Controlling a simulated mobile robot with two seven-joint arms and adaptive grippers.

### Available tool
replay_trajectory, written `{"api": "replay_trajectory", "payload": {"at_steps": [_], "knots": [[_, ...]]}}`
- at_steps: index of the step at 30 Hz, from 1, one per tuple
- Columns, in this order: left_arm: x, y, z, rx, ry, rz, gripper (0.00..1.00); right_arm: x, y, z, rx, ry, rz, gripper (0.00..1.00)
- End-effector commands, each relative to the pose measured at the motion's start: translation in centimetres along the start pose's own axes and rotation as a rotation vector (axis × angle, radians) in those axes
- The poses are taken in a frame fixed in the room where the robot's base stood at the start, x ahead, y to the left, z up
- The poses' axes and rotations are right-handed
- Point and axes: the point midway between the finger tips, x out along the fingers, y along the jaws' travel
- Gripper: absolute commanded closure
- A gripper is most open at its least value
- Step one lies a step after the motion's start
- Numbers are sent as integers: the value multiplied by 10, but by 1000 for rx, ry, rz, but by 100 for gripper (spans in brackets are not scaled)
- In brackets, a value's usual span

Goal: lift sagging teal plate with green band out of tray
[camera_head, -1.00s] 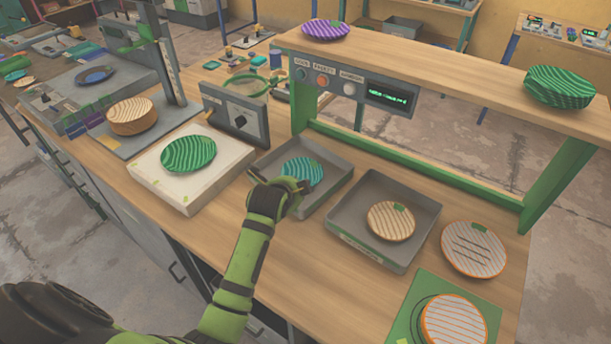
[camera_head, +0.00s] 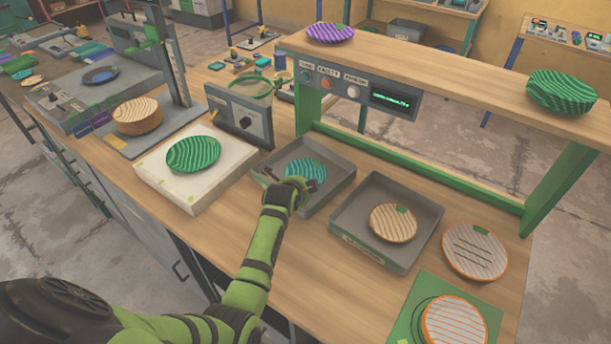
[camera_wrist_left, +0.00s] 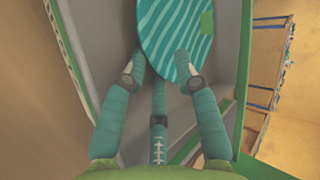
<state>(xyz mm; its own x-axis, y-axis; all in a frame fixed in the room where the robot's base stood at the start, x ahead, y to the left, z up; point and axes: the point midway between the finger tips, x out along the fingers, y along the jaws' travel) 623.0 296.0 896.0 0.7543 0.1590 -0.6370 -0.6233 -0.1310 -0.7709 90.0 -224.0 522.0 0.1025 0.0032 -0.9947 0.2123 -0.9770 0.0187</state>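The teal plate (camera_head: 307,170) with pale wavy stripes lies in the left grey tray (camera_head: 340,180). In the left wrist view the plate (camera_wrist_left: 172,25) fills the top middle, and its green band (camera_wrist_left: 207,22) shows near its right edge. My left gripper (camera_head: 303,186) is over the near part of the tray, at the plate's near edge. In the left wrist view its fingers (camera_wrist_left: 160,64) are spread apart, with the tips at the plate's rim. I cannot tell whether they touch it. The head view hides part of the near rim. My right gripper is not in view.
A second grey tray (camera_head: 350,240) with a tan plate (camera_head: 393,222) stands to the right. A white block with a green plate (camera_head: 194,154) stands to the left. A control panel (camera_head: 345,84) and shelf (camera_head: 450,68) rise behind. Bare wood lies in front.

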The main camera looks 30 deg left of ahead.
Motion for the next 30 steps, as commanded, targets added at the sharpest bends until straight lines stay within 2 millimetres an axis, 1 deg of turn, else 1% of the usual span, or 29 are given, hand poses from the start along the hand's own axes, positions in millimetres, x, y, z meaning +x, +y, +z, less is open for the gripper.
{"api": "replay_trajectory", "payload": {"at_steps": [1, 3, 4, 7, 8, 21, 25, 30], "knots": [[1, 6, 0, -1, 0, 12, 69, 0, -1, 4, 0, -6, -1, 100], [1, 6, 0, -1, 0, 14, 69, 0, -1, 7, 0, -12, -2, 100], [1, 6, 0, -1, 0, 14, 81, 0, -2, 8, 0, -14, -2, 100], [1, 7, 0, 0, 0, 16, 98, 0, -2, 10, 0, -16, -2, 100], [1, 7, 0, 0, 0, 15, 100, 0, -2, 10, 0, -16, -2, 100], [-1, 2, 0, 0, -1, 9, 100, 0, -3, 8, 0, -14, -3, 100], [-11, -11, 1, 2, -2, 4, 100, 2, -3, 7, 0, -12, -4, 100], [-34, -39, 1, 3, -2, 1, 100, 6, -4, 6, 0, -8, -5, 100]]}}
